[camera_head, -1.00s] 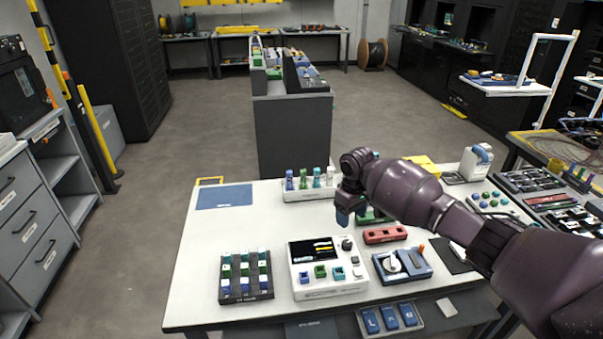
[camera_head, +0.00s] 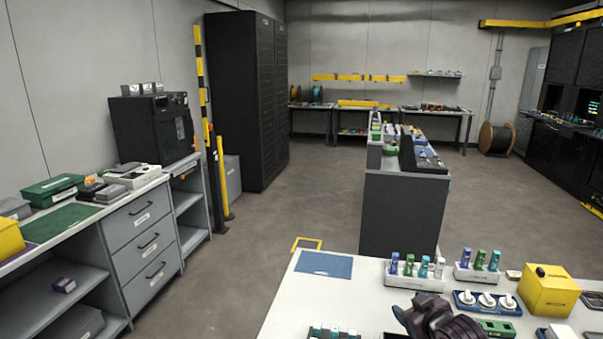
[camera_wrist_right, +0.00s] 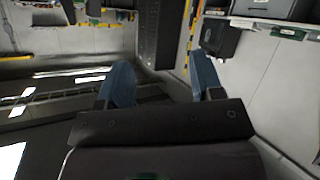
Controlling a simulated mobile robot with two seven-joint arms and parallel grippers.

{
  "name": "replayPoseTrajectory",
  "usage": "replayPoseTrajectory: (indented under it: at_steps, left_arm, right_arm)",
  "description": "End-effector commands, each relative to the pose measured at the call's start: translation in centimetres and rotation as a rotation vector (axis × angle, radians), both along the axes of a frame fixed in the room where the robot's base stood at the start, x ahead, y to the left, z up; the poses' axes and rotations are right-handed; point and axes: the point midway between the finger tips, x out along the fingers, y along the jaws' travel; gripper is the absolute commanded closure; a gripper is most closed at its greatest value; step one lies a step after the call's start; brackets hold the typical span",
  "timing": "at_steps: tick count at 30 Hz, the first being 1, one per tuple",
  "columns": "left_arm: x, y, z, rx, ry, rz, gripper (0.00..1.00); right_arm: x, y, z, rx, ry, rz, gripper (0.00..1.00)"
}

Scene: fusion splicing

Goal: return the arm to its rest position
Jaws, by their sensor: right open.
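My right arm (camera_head: 435,318) shows as a dark purple wrist section at the bottom edge of the head view, in front of the white worktable (camera_head: 300,305). Its fingers are hidden there. In the right wrist view my right gripper (camera_wrist_right: 161,82) has its two blue fingers spread apart, with nothing between them. My left arm and gripper are not in view.
The worktable carries a white rack of coloured bottles (camera_head: 415,276), a blue tray with white dials (camera_head: 487,301) and a yellow box (camera_head: 549,291). A grey drawer counter (camera_head: 148,245) stands at left. Open floor (camera_head: 260,250) lies between it and the worktable.

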Motion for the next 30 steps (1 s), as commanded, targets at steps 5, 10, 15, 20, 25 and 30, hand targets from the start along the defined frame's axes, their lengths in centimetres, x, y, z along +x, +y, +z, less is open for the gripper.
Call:
replayPoseTrajectory:
  at_steps: [5,10,15,20,25,30]
  left_arm:
    - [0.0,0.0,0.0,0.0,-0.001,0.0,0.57]
    - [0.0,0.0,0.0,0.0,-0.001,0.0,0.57]
    - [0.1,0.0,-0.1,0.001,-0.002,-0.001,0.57]
    - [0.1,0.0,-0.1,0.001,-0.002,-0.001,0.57]
    - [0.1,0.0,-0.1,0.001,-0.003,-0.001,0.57]
    - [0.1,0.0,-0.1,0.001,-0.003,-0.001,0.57]
  right_arm:
    - [-5.8,0.9,-2.3,0.061,-0.098,-0.022,0.4]
    - [-11.4,0.7,-4.4,0.099,-0.136,-0.076,0.4]
    - [-17.5,-0.3,-7.3,0.124,-0.102,-0.157,0.4]
    - [-23.6,-1.4,-10.9,0.148,-0.005,-0.248,0.4]
    - [-28.8,-1.9,-14.3,0.165,0.095,-0.312,0.4]
    - [-31.2,-2.2,-15.6,0.165,0.14,-0.333,0.4]
